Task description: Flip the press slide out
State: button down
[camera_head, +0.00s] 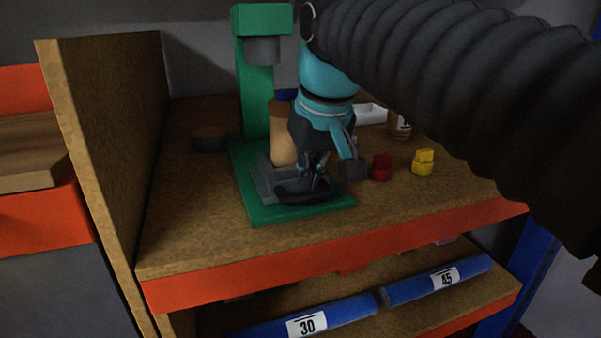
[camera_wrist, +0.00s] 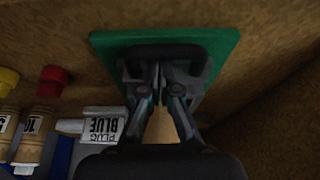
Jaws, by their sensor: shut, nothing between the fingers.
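The green press (camera_head: 255,90) stands on the wooden shelf, with a grey ram (camera_head: 263,50) under its head and a green base plate (camera_head: 245,165). A grey slide (camera_head: 264,182) lies on the base, with a dark curved handle (camera_head: 300,194) at its front. A tan cylinder (camera_head: 283,150) stands at the slide, partly hidden by my arm. My gripper (camera_head: 318,180) is shut and empty, pointing down at the handle. In the wrist view the closed fingertips (camera_wrist: 160,75) lie just beside the handle bar (camera_wrist: 168,52) and overlap the slide; whether they touch is unclear.
Red (camera_head: 381,168) and yellow (camera_head: 423,161) pieces lie right of the press. A "PLUG BLUE" label (camera_wrist: 103,128) shows in the wrist view. A dark disc (camera_head: 209,138) sits left. A wooden side panel (camera_head: 105,130) bounds the left. Blue rolls (camera_head: 350,312) lie on the lower shelf.

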jog(key=shift+s, duration=0.15)
jog(key=p+v, duration=0.6)
jog(key=v, duration=0.4)
dwell(0.4)
